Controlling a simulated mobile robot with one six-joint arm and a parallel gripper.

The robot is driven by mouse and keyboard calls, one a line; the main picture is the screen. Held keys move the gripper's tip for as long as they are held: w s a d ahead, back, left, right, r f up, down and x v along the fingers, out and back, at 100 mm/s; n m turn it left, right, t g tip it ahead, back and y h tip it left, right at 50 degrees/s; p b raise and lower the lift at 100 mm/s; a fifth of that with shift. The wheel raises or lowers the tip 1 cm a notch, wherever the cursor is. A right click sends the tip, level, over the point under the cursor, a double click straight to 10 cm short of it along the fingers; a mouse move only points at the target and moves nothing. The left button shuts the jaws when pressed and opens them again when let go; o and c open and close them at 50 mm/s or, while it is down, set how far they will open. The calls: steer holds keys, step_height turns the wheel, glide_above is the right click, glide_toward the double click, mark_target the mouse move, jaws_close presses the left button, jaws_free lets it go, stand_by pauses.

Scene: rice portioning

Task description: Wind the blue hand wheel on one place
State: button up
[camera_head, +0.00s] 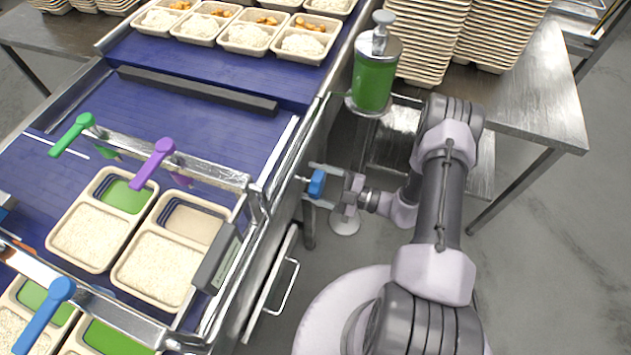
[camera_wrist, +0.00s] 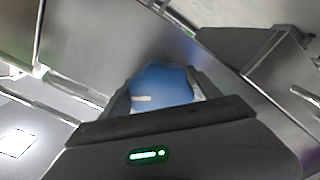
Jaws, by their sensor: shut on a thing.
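The blue hand wheel (camera_head: 317,183) sits on the side of the conveyor frame, below its right edge in the head view. My gripper (camera_head: 322,186) reaches it from the right, with a finger on either side of the wheel. In the wrist view the lobed blue wheel (camera_wrist: 162,86) fills the gap between my fingers (camera_wrist: 165,98), and a short white mark shows on its left part. My gripper is shut on the wheel. The wheel's shaft and mount are mostly hidden.
The blue conveyor belt (camera_head: 200,120) carries trays with rice. A green dispenser cylinder (camera_head: 374,82) stands just behind my gripper. A drawer-like panel with a metal handle (camera_head: 286,290) is in front. A steel table (camera_head: 540,90) with stacked empty trays (camera_head: 425,40) stands at the back right.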

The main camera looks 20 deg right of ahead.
steer(key=m, duration=0.6)
steer(key=shift+s+f, duration=0.1)
steer(key=shift+m, duration=0.4)
stand_by(0.3)
steer(key=o, duration=1.4)
steer(key=p+v, duration=0.2)
steer(key=v, duration=1.5)
steer(key=shift+s+d+p, duration=0.1)
steer(key=shift+s+p, duration=0.05)
steer(key=shift+p, duration=0.25)
